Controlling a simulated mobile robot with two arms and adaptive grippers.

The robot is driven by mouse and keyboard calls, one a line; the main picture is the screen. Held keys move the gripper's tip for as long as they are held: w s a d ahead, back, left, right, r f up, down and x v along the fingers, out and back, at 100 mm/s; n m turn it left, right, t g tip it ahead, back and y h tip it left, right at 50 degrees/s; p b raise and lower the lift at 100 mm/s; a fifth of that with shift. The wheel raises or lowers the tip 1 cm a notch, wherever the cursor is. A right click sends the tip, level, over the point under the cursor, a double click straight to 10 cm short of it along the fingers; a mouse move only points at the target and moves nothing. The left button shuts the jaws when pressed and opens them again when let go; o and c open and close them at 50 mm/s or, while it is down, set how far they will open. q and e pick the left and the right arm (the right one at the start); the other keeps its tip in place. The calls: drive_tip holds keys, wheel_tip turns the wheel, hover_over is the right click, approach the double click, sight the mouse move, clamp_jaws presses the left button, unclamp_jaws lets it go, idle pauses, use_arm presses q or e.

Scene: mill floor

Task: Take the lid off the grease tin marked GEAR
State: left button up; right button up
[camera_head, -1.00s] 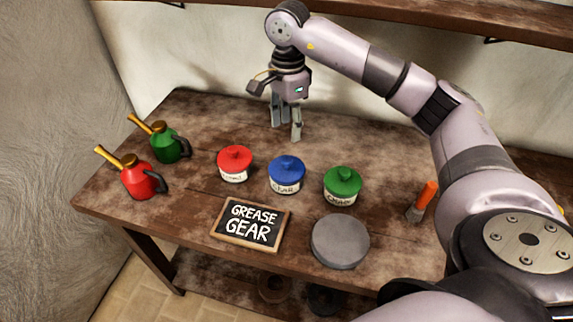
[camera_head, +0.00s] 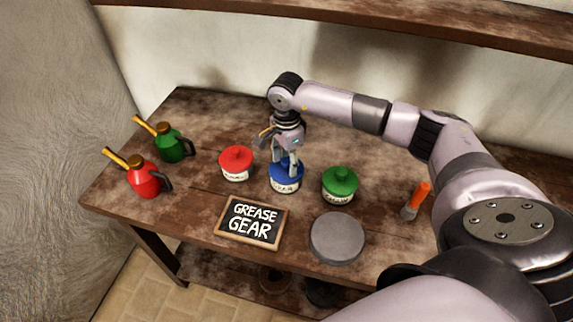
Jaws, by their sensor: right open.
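The blue-lidded grease tin (camera_head: 285,184) stands mid-table between two others. Its label seems to read GEAR, though it is small. The blue lid (camera_head: 275,171) is on the tin. My right gripper (camera_head: 285,170) points down over this lid, open, its fingers on either side of the knob area. The knob is hidden behind the fingers, and I cannot tell whether they touch it. A red-lidded tin (camera_head: 237,163) is to the left and a green-lidded tin (camera_head: 339,184) to the right, both closed. My left gripper is not in view.
A sign reading GREASE GEAR (camera_head: 252,222) lies in front of the tins, with a grey round disc (camera_head: 337,237) to its right. Red (camera_head: 146,178) and green (camera_head: 171,144) oil cans stand at left. An orange-handled tool (camera_head: 416,199) lies at right. A shelf (camera_head: 400,30) runs above.

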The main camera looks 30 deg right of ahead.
clamp_jaws()
idle(0.6)
drive_tip(key=shift+r, duration=0.15)
